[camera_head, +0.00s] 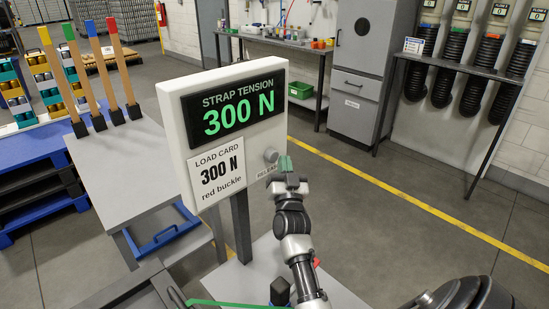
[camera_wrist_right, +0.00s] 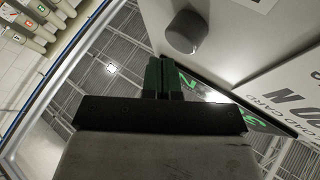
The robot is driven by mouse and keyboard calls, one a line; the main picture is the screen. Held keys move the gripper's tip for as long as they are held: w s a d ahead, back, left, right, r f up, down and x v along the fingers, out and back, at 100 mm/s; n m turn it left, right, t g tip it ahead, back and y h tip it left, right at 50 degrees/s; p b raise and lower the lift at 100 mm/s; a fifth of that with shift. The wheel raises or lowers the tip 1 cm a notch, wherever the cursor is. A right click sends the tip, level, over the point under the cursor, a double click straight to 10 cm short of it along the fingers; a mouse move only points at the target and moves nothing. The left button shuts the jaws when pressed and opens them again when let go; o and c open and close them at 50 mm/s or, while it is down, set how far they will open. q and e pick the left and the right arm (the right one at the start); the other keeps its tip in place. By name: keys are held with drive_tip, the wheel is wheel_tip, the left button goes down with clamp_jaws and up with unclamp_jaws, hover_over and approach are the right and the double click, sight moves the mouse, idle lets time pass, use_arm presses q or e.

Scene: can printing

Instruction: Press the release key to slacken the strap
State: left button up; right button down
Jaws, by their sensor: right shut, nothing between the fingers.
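The release key is a grey round knob (camera_head: 271,155) on the lower right of the white tension panel (camera_head: 180,125), above a small label. It also shows in the right wrist view as a grey knob (camera_wrist_right: 186,32). My right gripper (camera_head: 285,165) is shut and empty, with its green-tipped fingers just right of the key. The fingers (camera_wrist_right: 163,75) appear below and left of the knob in the wrist view, with a visible gap. The display reads 300 N. A green strap (camera_head: 235,303) shows at the bottom edge. My left gripper is out of view.
The load card (camera_head: 216,173) on the panel reads 300 N, red buckle. A grey table (camera_head: 110,170) with several coloured-tip posts stands left. A grey cabinet (camera_head: 357,75) and a bench stand at the back. Open floor with a yellow line (camera_head: 400,199) lies to the right.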

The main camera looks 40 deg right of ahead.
drive_tip(key=shift+w, duration=0.1)
idle(0.3)
drive_tip(key=shift+w, duration=0.35)
drive_tip(key=shift+w+a+b, duration=0.15)
drive_tip(key=shift+w+b, duration=0.25)
drive_tip(key=shift+w, duration=0.5)
idle(0.9)
idle(0.4)
drive_tip(key=shift+s+p, duration=0.65)
drive_tip(key=shift+s, duration=0.65)
drive_tip(key=s, duration=0.1)
drive_tip(key=s+p, duration=0.1)
drive_tip(key=s, duration=0.1)
drive_tip(key=s+p, duration=0.1)
drive_tip(key=s, duration=0.1)
drive_tip(key=shift+d, duration=0.35)
